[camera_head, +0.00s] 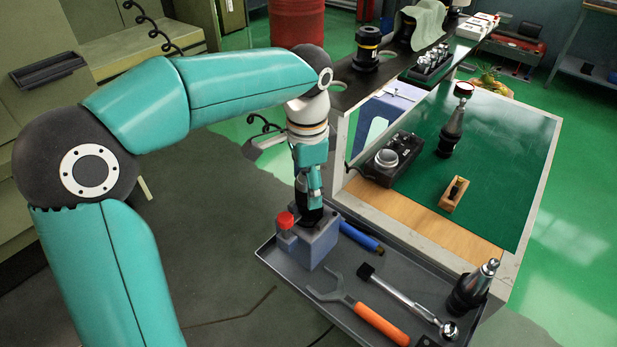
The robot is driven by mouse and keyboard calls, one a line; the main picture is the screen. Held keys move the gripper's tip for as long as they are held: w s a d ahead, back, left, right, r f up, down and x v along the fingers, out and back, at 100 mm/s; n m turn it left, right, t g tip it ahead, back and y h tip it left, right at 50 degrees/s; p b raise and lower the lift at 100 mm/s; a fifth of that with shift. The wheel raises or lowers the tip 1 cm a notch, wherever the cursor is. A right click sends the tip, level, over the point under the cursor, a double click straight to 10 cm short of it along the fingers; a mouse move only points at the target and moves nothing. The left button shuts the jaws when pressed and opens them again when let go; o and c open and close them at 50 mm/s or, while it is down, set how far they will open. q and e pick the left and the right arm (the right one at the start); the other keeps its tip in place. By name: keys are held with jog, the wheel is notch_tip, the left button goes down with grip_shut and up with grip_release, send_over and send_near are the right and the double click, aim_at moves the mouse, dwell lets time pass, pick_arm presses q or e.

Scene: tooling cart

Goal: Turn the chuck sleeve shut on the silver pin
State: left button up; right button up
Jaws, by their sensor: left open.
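My left gripper (309,196) comes down from above onto a dark tool holder (310,214) seated in a blue-grey holding block (318,243). The block has a red knob (284,220) on its left and stands at the left end of a grey tray. The teal fingers overlap the holder's upper part. They look open around it, though I cannot tell whether they touch it. The chuck sleeve and the silver pin are hidden by the fingers there. My right gripper is not in view.
The grey tray (345,318) also holds an orange-handled wrench (357,308), a ratchet (405,300), a blue-handled tool (361,237) and a black holder with a silver nose (472,288). On the green mat (492,190) stand another tool holder (452,125) and a small wooden block (454,194).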

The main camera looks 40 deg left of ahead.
pick_arm(q)
notch_tip(320, 180, up, 11)
jog(key=shift+w, duration=0.1)
jog(key=shift+r, duration=0.5)
dwell(0.4)
